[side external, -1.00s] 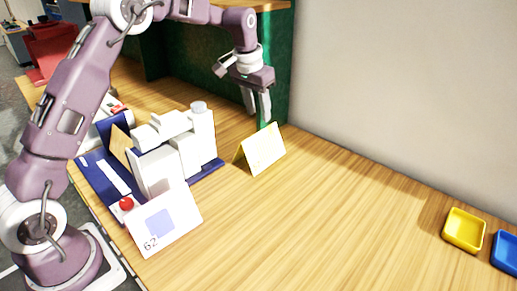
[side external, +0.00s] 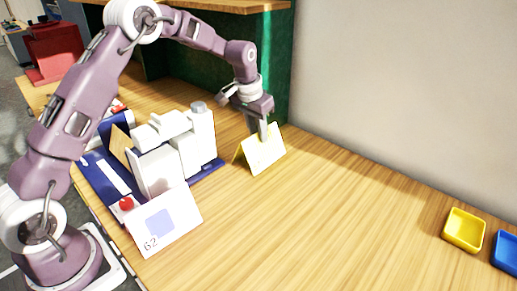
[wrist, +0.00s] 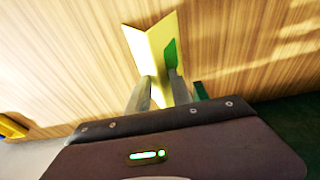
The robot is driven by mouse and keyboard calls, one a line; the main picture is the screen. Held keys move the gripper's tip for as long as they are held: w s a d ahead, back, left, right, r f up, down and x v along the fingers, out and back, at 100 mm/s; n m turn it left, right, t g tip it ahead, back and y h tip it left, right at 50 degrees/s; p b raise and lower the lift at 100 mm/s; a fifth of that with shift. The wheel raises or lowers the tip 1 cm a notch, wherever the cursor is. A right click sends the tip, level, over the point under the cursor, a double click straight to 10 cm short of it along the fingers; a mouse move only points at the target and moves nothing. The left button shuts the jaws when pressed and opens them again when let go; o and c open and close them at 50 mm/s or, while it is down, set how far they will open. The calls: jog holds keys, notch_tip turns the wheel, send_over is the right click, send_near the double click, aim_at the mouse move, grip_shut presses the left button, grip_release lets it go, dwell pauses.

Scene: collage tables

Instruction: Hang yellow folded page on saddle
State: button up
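The yellow folded page (side external: 263,152) stands like a tent on the wooden table, its fold upward. It also shows in the wrist view (wrist: 145,45). My gripper (side external: 262,134) is low over the page, pointing down, its fingertips at the fold. In the wrist view my gripper (wrist: 160,90) has its fingers apart, one on each side of the page's near end; no firm grip shows. A white machine (side external: 163,165) stands on a blue base (side external: 98,178) at the left.
A white card with a blue square (side external: 165,222) stands in front of the machine, beside a red button (side external: 127,203). A yellow tray (side external: 464,229) and a blue tray (side external: 506,251) lie at the right. A wall runs behind. The table's middle is clear.

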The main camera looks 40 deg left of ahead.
jog(key=shift+w+r+v, duration=0.1)
jog(key=shift+w+v, duration=0.35)
jog(key=shift+v, duration=1.5)
jog(key=shift+w+r+v, duration=0.1)
jog(key=shift+w+v, duration=0.35)
jog(key=shift+v, duration=1.5)
jog(key=shift+w+r+v, duration=0.1)
jog(key=shift+w+v, duration=0.3)
jog(key=shift+v, duration=1.55)
jog(key=shift+s, duration=0.1)
jog(key=s+a+r+n+y, duration=0.2)
jog(key=s+a+r+n, duration=0.2)
jog(key=s+r+n, duration=0.5)
jog(key=s+a+r+n+g, duration=0.1)
jog(key=s+a+n, duration=0.35)
jog(key=a, duration=0.35)
jog(key=s+a+n+g, duration=0.1)
jog(key=s+a+n, duration=0.35)
jog(key=a, duration=0.35)
jog(key=s+a+f, duration=0.3)
jog(key=s+f, duration=0.4)
jog(key=s, duration=0.3)
jog(key=shift+g+y, duration=0.3)
jog(key=x, duration=0.4)
jog(key=d+x, duration=0.1)
jog(key=x, duration=0.3)
jog(key=d+x, duration=0.1)
jog(key=x, duration=0.3)
jog(key=shift+w+d+f, duration=0.2)
jog(key=shift+f, duration=0.1)
